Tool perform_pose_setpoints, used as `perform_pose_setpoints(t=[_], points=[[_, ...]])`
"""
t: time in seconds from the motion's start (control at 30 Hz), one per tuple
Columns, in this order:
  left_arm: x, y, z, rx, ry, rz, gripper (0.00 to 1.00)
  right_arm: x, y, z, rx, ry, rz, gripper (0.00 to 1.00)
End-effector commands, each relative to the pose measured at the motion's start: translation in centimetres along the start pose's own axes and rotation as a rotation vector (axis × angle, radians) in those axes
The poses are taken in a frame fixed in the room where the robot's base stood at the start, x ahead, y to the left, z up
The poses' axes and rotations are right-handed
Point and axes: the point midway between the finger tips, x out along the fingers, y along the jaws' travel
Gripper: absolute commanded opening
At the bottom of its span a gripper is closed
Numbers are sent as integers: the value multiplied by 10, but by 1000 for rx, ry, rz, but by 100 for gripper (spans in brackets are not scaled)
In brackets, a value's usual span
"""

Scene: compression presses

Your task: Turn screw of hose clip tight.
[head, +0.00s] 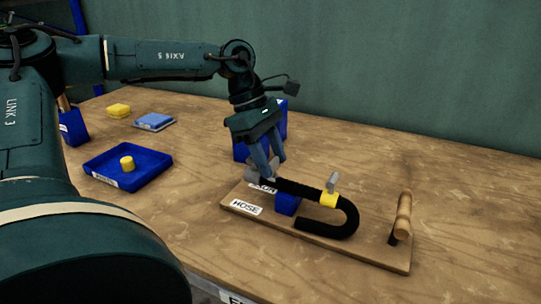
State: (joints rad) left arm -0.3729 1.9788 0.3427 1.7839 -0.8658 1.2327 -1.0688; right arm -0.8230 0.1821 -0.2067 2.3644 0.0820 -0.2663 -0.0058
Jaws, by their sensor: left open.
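A black hose (348,216) curves in a hook shape on a wooden board (376,258) with a label reading HOSE. A yellow hose clip (329,199) sits around the hose's upper run. A grey screw tab (333,181) stands up from the clip. My left gripper (266,176) is open, pointing down over the left end of the hose, where a grey part (251,174) shows beside its fingers. The gap between fingers and hose end is hard to judge. The clip is to the right of the gripper, apart from it. My right gripper is not in view.
A blue block (287,204) sits under the hose. A wooden handle (403,215) stands at the board's right end. A blue tray (128,182) holds a yellow piece (127,163). A blue box (282,124) stands behind the gripper. The table's right side is clear.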

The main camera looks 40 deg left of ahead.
Motion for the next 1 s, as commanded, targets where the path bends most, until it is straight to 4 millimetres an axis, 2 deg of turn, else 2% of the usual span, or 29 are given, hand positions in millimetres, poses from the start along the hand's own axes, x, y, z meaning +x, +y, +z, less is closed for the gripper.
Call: perform_pose_setpoints(t=[0.13,0.23,0.5,0.7,0.83,1.0], points=[[-6,0,0,-1,-1,2,45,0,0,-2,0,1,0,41],[-21,1,1,-1,-1,5,45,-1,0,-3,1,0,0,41],[-81,1,1,-1,-1,6,45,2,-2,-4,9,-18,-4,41],[-116,1,0,0,1,3,45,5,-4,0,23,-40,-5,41],[-128,0,0,-1,0,1,45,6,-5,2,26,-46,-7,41],[-132,0,0,0,0,-1,45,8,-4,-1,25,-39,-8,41]])
